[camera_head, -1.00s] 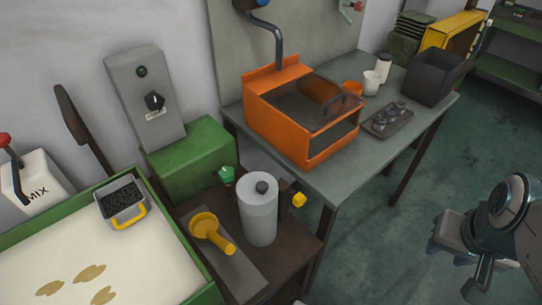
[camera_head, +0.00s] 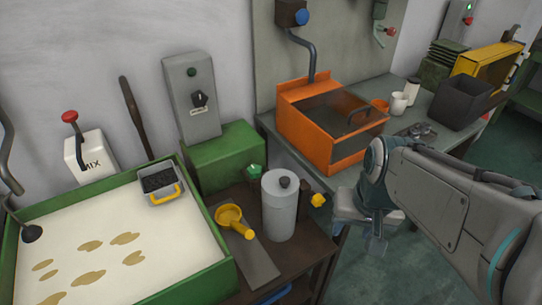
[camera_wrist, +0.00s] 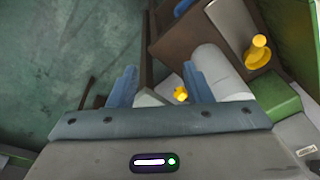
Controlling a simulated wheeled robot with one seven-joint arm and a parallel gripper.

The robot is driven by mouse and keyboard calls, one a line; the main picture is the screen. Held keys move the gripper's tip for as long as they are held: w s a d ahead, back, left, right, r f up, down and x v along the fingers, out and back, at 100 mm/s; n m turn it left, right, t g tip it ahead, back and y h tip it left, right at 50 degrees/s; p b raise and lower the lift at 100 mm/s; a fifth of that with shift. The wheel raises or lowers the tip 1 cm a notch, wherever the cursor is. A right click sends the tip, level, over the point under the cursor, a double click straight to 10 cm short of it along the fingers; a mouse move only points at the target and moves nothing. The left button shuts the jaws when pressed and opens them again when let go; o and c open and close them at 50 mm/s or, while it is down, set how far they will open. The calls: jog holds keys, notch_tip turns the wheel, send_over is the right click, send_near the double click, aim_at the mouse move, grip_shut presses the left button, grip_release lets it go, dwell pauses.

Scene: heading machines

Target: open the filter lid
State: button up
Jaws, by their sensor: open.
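A grey upright cylinder (camera_head: 280,205), which looks like the filter, stands on a dark brown bench. Its flat top carries a dark round knob (camera_head: 285,182) and looks closed. A yellow knob (camera_head: 318,200) sticks out on its right and a green knob (camera_head: 254,172) shows at its back left.
A yellow funnel-like scoop (camera_head: 234,219) lies left of the cylinder. A green-rimmed tray (camera_head: 205,288) fills the left. An orange box with a clear cover (camera_head: 308,150) stands on the grey table behind. Open green floor (camera_wrist: 60,60) shows left in the wrist view.

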notch_tip(320, 180, down, 3)
jog(key=w+a+m+g+y+p, duration=0.2)
jog(key=w+m+g+y, duration=0.1)
jog(key=m+g+y, duration=0.15)
jog(key=m+t+y+p, duration=0.3)
jog(key=m+t+y, duration=0.3)
jog(key=m+y, duration=0.75)
send_near(285, 179)
jog(key=shift+m+h, duration=0.4)
jog(key=a, duration=0.3)
jog(key=w+a+p, duration=0.1)
jog(key=a, duration=0.2)
jog(key=a+p, duration=0.1)
jog(key=a, duration=0.3)
jog(key=shift+w+r, duration=0.1)
jog(key=shift+w, duration=0.25)
grip_shut()
jog(key=shift+d, duration=0.1)
jog(key=shift+w+p, duration=0.1)
jog(key=shift+p, duration=0.2)
